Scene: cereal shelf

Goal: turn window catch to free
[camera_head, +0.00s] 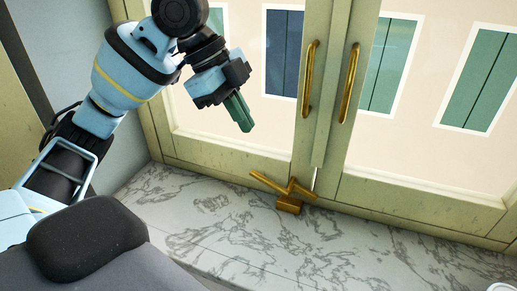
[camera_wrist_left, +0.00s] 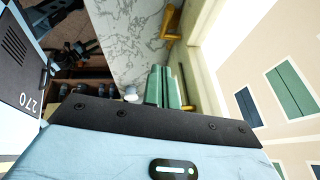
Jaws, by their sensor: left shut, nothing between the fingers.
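The brass window catch (camera_head: 287,190) sits at the foot of the window, where the two casements meet, just above the marble sill. One long arm of it points up and left; a shorter part points right, and a block sits below. My left gripper (camera_head: 240,112) is shut and empty, its green fingers pointing down in front of the left casement, above and left of the catch and apart from it. In the left wrist view the green fingers (camera_wrist_left: 165,88) are together, and a brass piece (camera_wrist_left: 173,19), apparently the catch, shows at the top. My right gripper is not in view.
Two upright brass handles, the left one (camera_head: 311,78) and the right one (camera_head: 349,84), stand out from the cream window frames. The marble sill (camera_head: 240,235) is clear around the catch. A grey wall (camera_head: 70,45) stands at the left.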

